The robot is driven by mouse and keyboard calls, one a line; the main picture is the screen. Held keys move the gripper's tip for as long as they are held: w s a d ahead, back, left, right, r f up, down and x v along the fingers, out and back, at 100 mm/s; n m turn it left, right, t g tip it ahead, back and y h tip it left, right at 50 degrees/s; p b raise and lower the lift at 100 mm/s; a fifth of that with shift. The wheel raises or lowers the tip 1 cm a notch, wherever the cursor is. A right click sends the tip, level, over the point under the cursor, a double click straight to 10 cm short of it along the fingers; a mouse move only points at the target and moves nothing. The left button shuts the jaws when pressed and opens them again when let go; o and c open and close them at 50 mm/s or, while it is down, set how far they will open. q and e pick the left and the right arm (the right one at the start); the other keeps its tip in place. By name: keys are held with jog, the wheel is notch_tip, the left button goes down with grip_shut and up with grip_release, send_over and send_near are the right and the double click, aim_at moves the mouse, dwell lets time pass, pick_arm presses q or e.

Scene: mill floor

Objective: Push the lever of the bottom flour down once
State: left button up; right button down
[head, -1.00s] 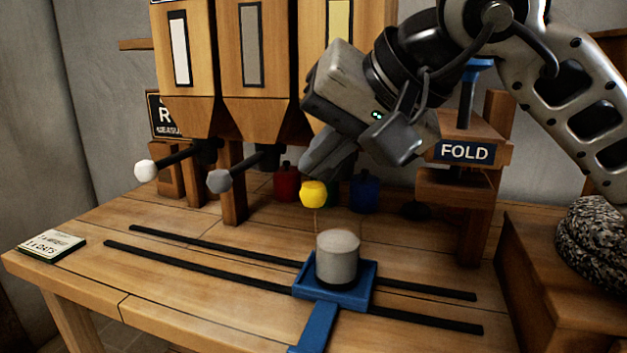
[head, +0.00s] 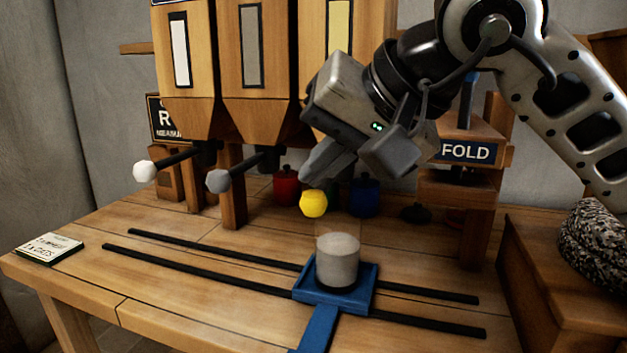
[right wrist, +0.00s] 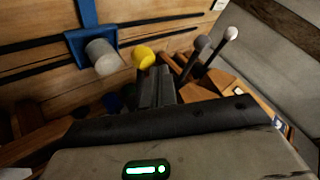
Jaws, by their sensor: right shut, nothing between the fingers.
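Three wooden hoppers stand at the back, with a white-knobbed lever (head: 145,172), a grey-knobbed lever (head: 218,181) and a yellow-knobbed lever (head: 313,204) in front. My right gripper (head: 318,174) is shut and empty, its fingertips at the top of the yellow knob and seemingly touching it. The yellow lever's rod is hidden behind the gripper. In the right wrist view the yellow knob (right wrist: 144,57) sits at the fingertips. A clear glass (head: 338,259) with pale contents stands upright on a blue carriage (head: 366,283) in front of the yellow lever. My left gripper is not in view.
Two dark rails (head: 200,267) cross the wooden table. Red and blue jars (head: 363,196) stand behind the yellow knob. A FOLD press (head: 465,151) is at right, close to my right arm. An order card (head: 50,247) lies at the left edge.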

aim_at(320, 197)
jog(key=shift+f+b, duration=1.55)
jog(key=shift+f, duration=0.3)
dwell(1.1)
jog(key=shift+r, duration=0.15)
dwell(0.4)
jog(key=shift+r+p, duration=2.25)
jog(key=shift+r, duration=0.65)
notch_tip(320, 197, up, 5)
jog(key=p, duration=0.4)
